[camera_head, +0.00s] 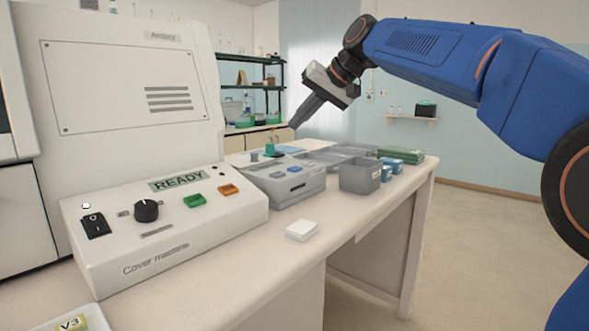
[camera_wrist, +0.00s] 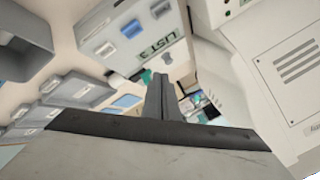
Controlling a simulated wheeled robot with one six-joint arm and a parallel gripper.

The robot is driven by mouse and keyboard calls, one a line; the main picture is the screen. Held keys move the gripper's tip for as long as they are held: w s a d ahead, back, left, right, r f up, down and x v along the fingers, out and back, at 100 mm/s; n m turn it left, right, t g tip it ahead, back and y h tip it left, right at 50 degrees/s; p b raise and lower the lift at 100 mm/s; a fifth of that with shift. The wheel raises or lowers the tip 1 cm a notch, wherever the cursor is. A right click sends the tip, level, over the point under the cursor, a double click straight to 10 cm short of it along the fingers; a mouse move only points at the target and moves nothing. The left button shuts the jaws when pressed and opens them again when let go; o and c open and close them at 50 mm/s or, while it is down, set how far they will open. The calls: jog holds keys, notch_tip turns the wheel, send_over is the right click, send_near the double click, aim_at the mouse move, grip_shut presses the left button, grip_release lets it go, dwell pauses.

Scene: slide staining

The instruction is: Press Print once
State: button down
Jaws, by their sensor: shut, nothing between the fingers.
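A small grey device (camera_head: 284,187) with buttons and a dark slot stands on the bench just beyond the cover machine. In the wrist view the device (camera_wrist: 112,32) shows a green display (camera_wrist: 158,48) reading "LIST 3", and blue-grey buttons (camera_wrist: 131,29) on its top face. No "Print" label is readable on any button. My gripper (camera_head: 292,126) is shut and empty, pointing down and left in the air above the far side of the device. In the wrist view my gripper's fingers (camera_wrist: 157,78) are together, with the tips near the display edge and apart from the buttons as far as I can tell.
The cover machine (camera_head: 165,245) with a "READY" display, knob, switch and green and orange buttons fills the near left. Grey trays (camera_head: 360,178) and blue boxes (camera_head: 392,166) stand to the right. A white block (camera_head: 301,230) lies in front. A teal item (camera_head: 270,148) stands behind the device.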

aim_at(299, 168)
jog(key=shift+f, duration=4.3)
jog(key=shift+f, duration=0.15)
jog(key=shift+f, duration=0.25)
jog(key=shift+f, duration=0.35)
jog(key=shift+r, duration=0.75)
jog(key=shift+r, duration=2.5)
